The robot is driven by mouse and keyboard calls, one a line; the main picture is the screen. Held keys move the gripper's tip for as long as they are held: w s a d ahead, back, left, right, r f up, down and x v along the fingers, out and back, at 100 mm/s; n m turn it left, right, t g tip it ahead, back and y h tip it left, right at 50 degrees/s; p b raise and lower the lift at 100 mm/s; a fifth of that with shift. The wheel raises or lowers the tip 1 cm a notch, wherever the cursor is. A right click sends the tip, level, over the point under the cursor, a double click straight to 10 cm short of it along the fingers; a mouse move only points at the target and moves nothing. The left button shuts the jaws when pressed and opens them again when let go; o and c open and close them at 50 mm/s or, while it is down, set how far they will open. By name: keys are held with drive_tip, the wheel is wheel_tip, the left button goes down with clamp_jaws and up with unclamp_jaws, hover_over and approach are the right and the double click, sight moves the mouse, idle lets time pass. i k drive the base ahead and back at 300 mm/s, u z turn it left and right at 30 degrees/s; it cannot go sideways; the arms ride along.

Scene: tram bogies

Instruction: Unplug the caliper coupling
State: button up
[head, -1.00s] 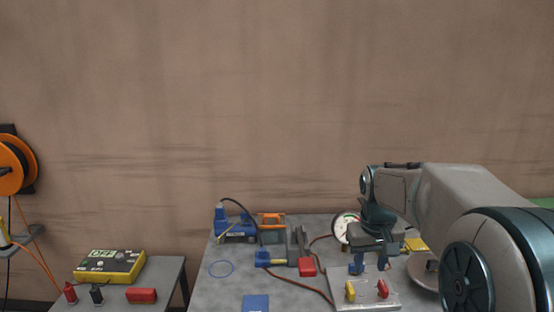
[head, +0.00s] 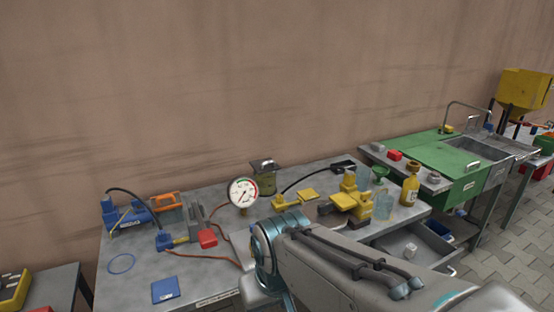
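A yellow fitting (head: 287,202) with a yellow flag-like plate (head: 309,194) lies on the workbench (head: 200,272). A black hose (head: 315,178) rises from it and runs right to a dark part at the back. Yellow blocks (head: 352,203) stand to its right with a brownish-grey piece beside them. At left, a blue fitting (head: 165,241) has a black hose (head: 135,196) from a blue pump (head: 128,217). I cannot tell which one is the caliper coupling. My forearm and wrist cover the bench's front middle. My gripper is not visible, so its hold cannot be seen.
A pressure gauge (head: 243,192), an orange-handled item (head: 166,202) and a red-ended tool (head: 207,238) stand on the bench. A green-topped sink bench (head: 432,155) lies beyond.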

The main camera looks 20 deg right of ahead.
sight(349, 177)
drive_tip(key=z, duration=0.6)
drive_tip(key=k, duration=0.65)
drive_tip(key=z, duration=1.1)
drive_tip(key=i, duration=1.65)
drive_tip(key=u, duration=1)
drive_tip(key=i, duration=0.7)
drive_tip(key=u, duration=0.7)
